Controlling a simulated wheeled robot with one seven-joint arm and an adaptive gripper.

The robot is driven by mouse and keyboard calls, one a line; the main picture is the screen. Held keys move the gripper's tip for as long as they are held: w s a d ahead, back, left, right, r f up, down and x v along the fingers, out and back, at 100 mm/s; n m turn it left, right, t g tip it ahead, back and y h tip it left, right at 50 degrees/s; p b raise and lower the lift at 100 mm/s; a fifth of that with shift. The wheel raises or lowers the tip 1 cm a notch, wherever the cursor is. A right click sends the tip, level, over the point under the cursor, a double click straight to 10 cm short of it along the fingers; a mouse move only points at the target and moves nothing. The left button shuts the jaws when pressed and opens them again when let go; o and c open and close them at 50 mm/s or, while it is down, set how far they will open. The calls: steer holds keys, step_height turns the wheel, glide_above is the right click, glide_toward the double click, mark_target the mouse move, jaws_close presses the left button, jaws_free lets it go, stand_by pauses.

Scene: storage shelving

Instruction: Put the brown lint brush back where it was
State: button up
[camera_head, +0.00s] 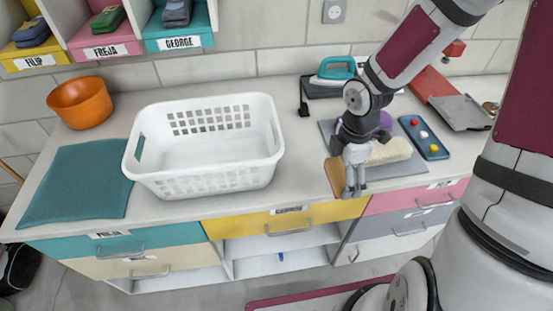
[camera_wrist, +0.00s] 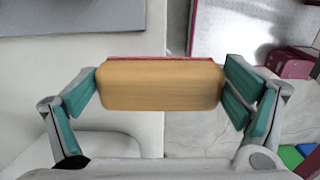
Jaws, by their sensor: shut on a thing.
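The brown lint brush (camera_head: 334,178) is held in my gripper (camera_head: 352,180) at the counter's front edge, just in front of the grey mat (camera_head: 328,131). In the wrist view the brush (camera_wrist: 160,88) shows as a wooden block with a thin red strip along its far edge. The teal finger pads of my gripper (camera_wrist: 161,92) are shut on its two short ends. Below it, the counter lies on the left and the floor on the right. In the head view my fingers hide part of the brush. I cannot tell its height above the counter.
A white basket (camera_head: 205,182) stands left of my gripper. A cream bristly or ribbed object (camera_head: 392,151) lies on the mat behind my gripper, with a blue panel (camera_head: 424,138) to its right. An iron (camera_head: 335,70) stands at the back. Counter between basket and mat is clear.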

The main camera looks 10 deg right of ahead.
glide_above(308, 153)
steer(key=shift+s+d+f, duration=0.1)
steer(key=shift+s+f, duration=0.25)
steer(key=shift+f, duration=0.4)
steer(key=shift+w+f, duration=0.15)
steer(key=shift+f, duration=0.75)
steer(key=shift+w+f, duration=0.15)
steer(key=shift+f, duration=0.7)
steer(key=shift+f, duration=0.2)
steer(key=o, duration=0.9)
steer(key=shift+r, duration=0.15)
